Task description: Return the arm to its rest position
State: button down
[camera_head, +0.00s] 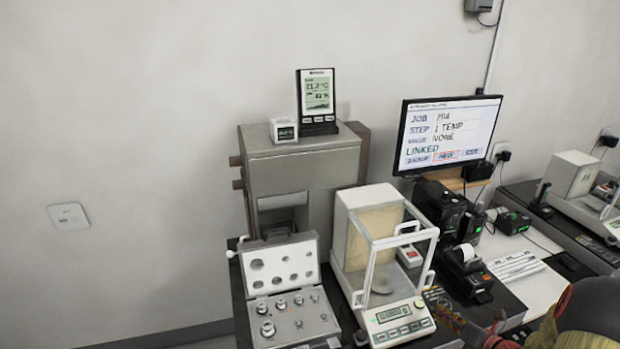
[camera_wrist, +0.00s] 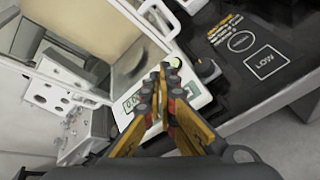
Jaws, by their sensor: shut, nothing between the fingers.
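My gripper (camera_wrist: 167,75) shows in the wrist view, with its orange and black fingers closed together and nothing between them. It is over the front of the analytical balance (camera_wrist: 135,101), whose green display is partly hidden behind the fingers. In the head view, part of my arm (camera_head: 585,318) is at the lower right corner. A part of my gripper (camera_head: 490,340) shows at the bottom edge, right of the balance (camera_head: 400,312). The fingertips cannot be made out clearly in the head view.
An open weight case (camera_head: 325,328) stands left of the balance. A monitor (camera_head: 447,135), a small printer (camera_head: 466,272) and another balance (camera_head: 572,175) stand to the right. A thermometer display (camera_head: 317,95) sits on a grey cabinet (camera_head: 300,165). A black mat marked LOW (camera_wrist: 262,62) lies near the gripper.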

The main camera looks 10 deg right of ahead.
jog(key=shift+n, duration=0.3)
jog(key=s+a+f+n+g+y, duration=0.3)
jog(key=s+a+n, duration=0.2)
jog(key=a+n, duration=0.3)
jog(key=s+a+r+n+g+y, duration=0.1)
jog(key=s+a+r+n+g, duration=0.6)
jog(key=a+n, duration=0.6)
jog(key=s+a+r+n+h, duration=0.2)
jog(key=a+r+n, duration=0.1)
jog(key=r+n, duration=0.4)
jog(key=s+a+r+n+t+h, duration=0.1)
jog(key=s+a+r+n+h, duration=0.1)
jog(key=r+n, duration=0.5)
jog(key=s+a+r+n+t+h, duration=0.1)
jog(key=s+a+r+n+h, duration=0.1)
jog(key=s+a+r+n, duration=0.2)
notch_tip(320, 180, up, 4)
jog(key=a+n, duration=0.2)
jog(key=n, duration=0.1)
jog(key=shift+s, duration=0.15)
